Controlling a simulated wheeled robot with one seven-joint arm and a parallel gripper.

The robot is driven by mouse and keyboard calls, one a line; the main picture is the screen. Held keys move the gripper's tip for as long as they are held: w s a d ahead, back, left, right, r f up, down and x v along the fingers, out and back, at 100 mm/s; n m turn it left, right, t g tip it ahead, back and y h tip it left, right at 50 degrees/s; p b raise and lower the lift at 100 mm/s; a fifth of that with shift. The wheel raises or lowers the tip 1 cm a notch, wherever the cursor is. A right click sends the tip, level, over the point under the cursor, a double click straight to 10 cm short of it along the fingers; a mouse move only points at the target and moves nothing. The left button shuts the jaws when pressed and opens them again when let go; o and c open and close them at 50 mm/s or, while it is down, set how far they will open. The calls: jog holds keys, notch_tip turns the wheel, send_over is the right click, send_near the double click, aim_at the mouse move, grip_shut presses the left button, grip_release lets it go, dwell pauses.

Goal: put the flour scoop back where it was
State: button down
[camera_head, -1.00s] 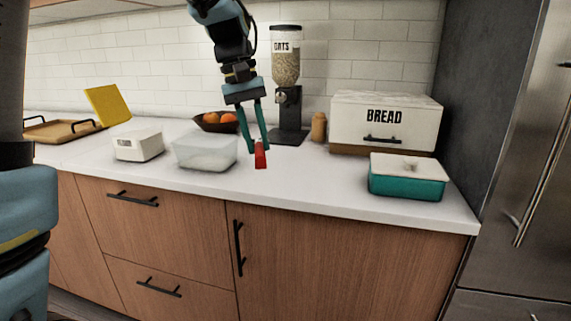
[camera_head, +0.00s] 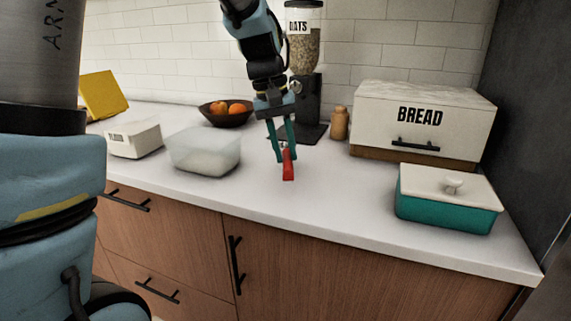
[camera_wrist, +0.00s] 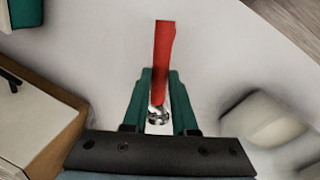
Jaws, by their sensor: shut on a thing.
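My gripper (camera_head: 281,158) is shut on a red piece, taken to be the flour scoop (camera_head: 288,166), and holds it over the counter, in front of the oats dispenser. In the wrist view the red scoop (camera_wrist: 163,60) sticks out past the teal fingers of my gripper (camera_wrist: 158,105), with a small silvery part between them. A white box labelled FLOUR (camera_head: 133,141) stands on the counter at the left. Its inside cannot be made out.
A translucent tub (camera_head: 205,153) stands between the flour box and my gripper. Behind are a fruit bowl (camera_head: 225,118), the oats dispenser (camera_head: 306,100) and a small jar (camera_head: 340,125). A bread box (camera_head: 420,125) and a teal lidded dish (camera_head: 447,208) stand right. The counter's front middle is clear.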

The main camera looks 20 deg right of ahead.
aim_at(284, 164)
jog(key=shift+f, duration=1.85)
jog(key=c, duration=0.7)
grip_release()
notch_tip(284, 164, up, 12)
jog(key=a, duration=0.2)
jog(key=shift+n+t+y, duration=0.4)
jog(key=shift+n+t, duration=0.2)
jog(key=shift+n, duration=0.3)
jog(key=a+f, duration=0.3)
jog(key=a, duration=0.2)
jog(key=w+a+f, duration=0.1)
jog(key=a+f, duration=0.2)
jog(key=a, duration=0.2)
jog(key=w+a+f, duration=0.1)
jog(key=a+f, duration=0.2)
jog(key=a, duration=0.2)
jog(key=shift+w+f, duration=0.25)
jog(key=s+a+f, duration=0.2)
jog(key=a+f, duration=0.1)
jog(key=a, duration=0.3)
jog(key=s+a+f+n+t+y, duration=0.1)
jog(key=s+a+f, duration=0.2)
jog(key=a, duration=0.3)
jog(key=shift+s+a+f, duration=0.15)
jog(key=shift+s+f, duration=0.05)
jog(key=shift+f, duration=0.5)
